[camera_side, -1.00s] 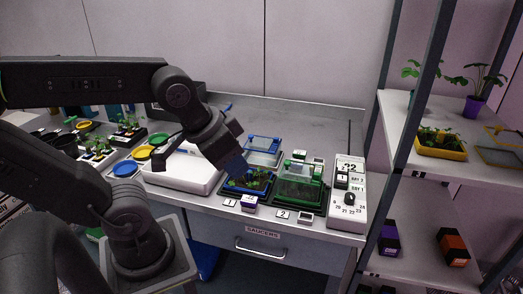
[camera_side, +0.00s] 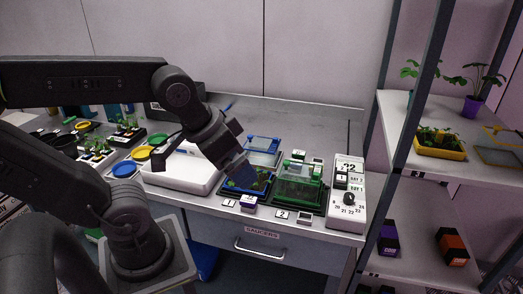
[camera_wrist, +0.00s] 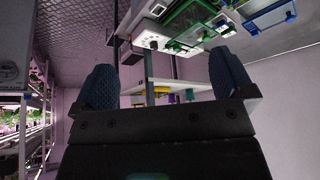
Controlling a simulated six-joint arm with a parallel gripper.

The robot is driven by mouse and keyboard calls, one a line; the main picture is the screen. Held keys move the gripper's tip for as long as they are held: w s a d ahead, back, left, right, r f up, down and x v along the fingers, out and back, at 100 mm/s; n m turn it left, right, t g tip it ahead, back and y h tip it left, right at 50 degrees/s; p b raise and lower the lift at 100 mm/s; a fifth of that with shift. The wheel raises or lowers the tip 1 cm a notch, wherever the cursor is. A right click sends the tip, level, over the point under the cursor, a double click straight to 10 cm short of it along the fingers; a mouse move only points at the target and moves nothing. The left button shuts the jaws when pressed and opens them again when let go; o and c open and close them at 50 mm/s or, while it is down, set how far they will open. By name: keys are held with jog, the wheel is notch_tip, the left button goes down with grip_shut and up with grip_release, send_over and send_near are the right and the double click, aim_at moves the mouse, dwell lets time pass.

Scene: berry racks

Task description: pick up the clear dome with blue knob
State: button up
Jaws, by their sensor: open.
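The clear dome with blue trim (camera_side: 263,144) stands on the bench behind the blue seedling tray (camera_side: 262,187). Its knob is too small to make out. A blue-edged clear piece also shows at the top right of the wrist view (camera_wrist: 272,16). My gripper (camera_side: 240,174) is open, with blue textured fingers, and hangs tilted over the left part of the blue tray, in front of the dome and apart from it. In the wrist view my gripper (camera_wrist: 164,84) has nothing between its fingers.
A green-framed clear dome (camera_side: 300,183) stands just right of the blue tray. A white box with a dial (camera_side: 347,195) is farther right. A white tray (camera_side: 180,172) lies left of my gripper. The bench behind the domes is clear.

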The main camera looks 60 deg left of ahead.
jog(key=w+a+r+n+g, duration=0.2)
jog(key=w+a+r+n, duration=0.1)
jog(key=w+a+n, duration=0.4)
jog(key=n+g, duration=0.4)
jog(key=n, duration=1.6)
send_over(262, 143)
notch_tip(262, 143, down, 8)
notch_tip(262, 143, down, 14)
jog(key=shift+s+d+r, duration=0.15)
jog(key=shift+c, duration=0.3)
jog(key=c, duration=0.5)
jog(key=shift+c, duration=0.2)
jog(key=shift+r, duration=0.1)
